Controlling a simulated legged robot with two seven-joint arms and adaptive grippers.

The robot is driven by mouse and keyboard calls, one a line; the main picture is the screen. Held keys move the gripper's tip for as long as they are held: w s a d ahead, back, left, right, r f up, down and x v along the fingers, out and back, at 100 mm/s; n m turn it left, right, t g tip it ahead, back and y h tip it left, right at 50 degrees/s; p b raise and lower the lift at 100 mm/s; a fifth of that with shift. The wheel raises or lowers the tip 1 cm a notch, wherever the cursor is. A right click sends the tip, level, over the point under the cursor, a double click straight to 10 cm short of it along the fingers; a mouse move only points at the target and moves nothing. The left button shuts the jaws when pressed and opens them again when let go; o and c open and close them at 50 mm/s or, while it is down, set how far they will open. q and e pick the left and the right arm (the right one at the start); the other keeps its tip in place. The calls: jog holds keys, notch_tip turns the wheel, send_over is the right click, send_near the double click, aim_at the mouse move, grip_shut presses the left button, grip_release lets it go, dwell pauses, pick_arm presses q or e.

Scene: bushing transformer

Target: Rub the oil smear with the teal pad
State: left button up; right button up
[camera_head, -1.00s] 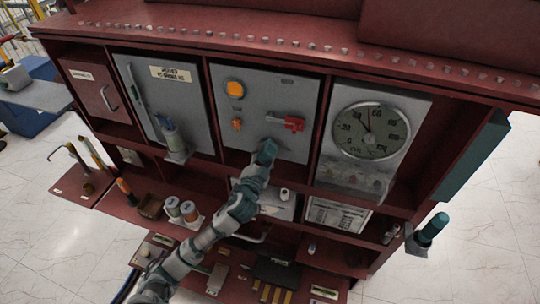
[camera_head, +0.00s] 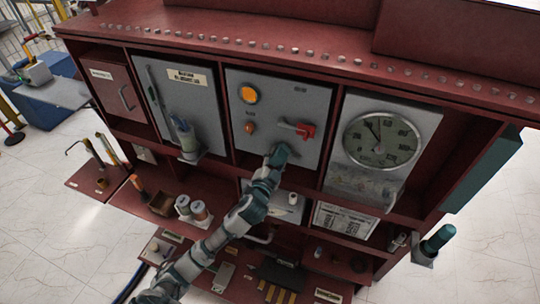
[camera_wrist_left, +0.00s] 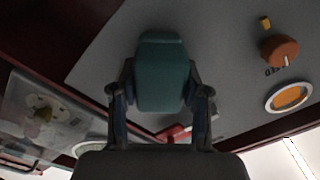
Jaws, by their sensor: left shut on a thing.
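My left gripper (camera_head: 270,171) is shut on the teal pad (camera_head: 279,154), in front of the lower part of the grey switch panel (camera_head: 254,109), below its red handle (camera_head: 304,130). In the left wrist view the teal pad (camera_wrist_left: 161,72) stands between the two fingers (camera_wrist_left: 160,100), with the grey panel behind it. I cannot tell whether the pad touches the panel. A mottled, brownish patch (camera_head: 360,187) lies under the dial on the gauge panel, right of the pad; it may be the oil smear. My right gripper is not in view.
The round gauge (camera_head: 381,140) is right of the switch panel. Lower shelves hold two rolls (camera_head: 192,208) and a white sign (camera_head: 343,221). A teal-capped bottle (camera_head: 437,239) hangs at the right side.

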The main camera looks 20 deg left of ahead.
pick_arm(q)
jog(key=shift+w+d, duration=0.15)
jog(key=shift+d, duration=1.95)
jog(key=shift+w+d+r+p, duration=0.1)
jog(key=shift+d+p, duration=0.25)
jog(key=shift+d, duration=1.65)
jog(key=shift+a+p, duration=1.3)
jog(key=shift+a, duration=1.85)
jog(key=shift+s+a+p, duration=0.2)
jog(key=shift+a+p, duration=0.15)
jog(key=shift+a, duration=0.95)
jog(key=shift+s+a+p, duration=0.15)
jog(key=shift+a+p, duration=0.15)
jog(key=shift+a, duration=0.95)
jog(key=s+p, duration=0.1)
jog(key=s, duration=0.5)
jog(key=shift+d, duration=0.25)
jog(key=shift+s, duration=0.1)
